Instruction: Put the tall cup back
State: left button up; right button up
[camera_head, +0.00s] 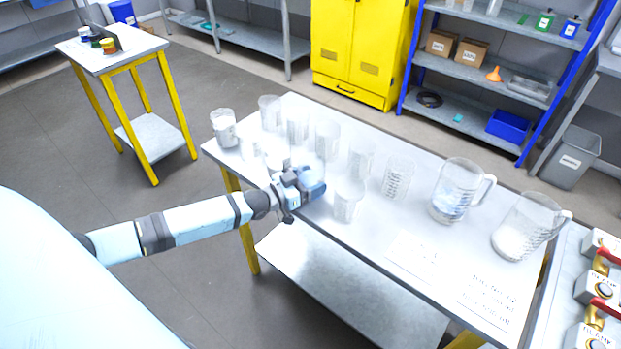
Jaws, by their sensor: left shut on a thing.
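My left gripper (308,182) is over the left half of the white table (380,262), its arm coming in from the left. It is shut on a clear cup (316,165) that is faint and partly hidden by the hand. Several clear cups stand upright around it, among them a back-left cup (270,112), a cup behind the hand (327,138), a cup to its right (348,200) and a marked cup (396,178). I cannot tell from their looks which is the tall cup. My right gripper is not in view.
A cup with white contents (224,128) stands at the table's left corner. Two handled jugs, one in the middle right (458,192) and one at the right (525,228), stand beyond the cups. Printed sheets (488,296) lie at the front right. Red-handled valves (603,288) are at the right edge.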

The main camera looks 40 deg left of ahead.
pick_arm(q)
jog(key=o, duration=0.7)
jog(key=shift+f, duration=0.15)
jog(key=o, duration=0.4)
jog(key=shift+s, duration=0.1)
jog(key=v, duration=1.1)
jog(key=s+d+f+g+y, duration=0.1)
jog(key=s+d+f+g, duration=0.1)
jog(key=s+d+f, duration=0.2)
jog(key=s+d+f+n+g+y, duration=0.1)
jog(key=s+d+f, duration=0.2)
jog(key=s+d, duration=0.4)
jog(key=s+d+f+g+y, duration=0.1)
jog(key=s+d+f, duration=0.3)
jog(key=d, duration=0.6)
jog(key=shift+s+d+f+g+y+b, duration=0.3)
jog(key=shift+s+d+g+b, duration=0.1)
jog(key=shift+s+g, duration=0.45)
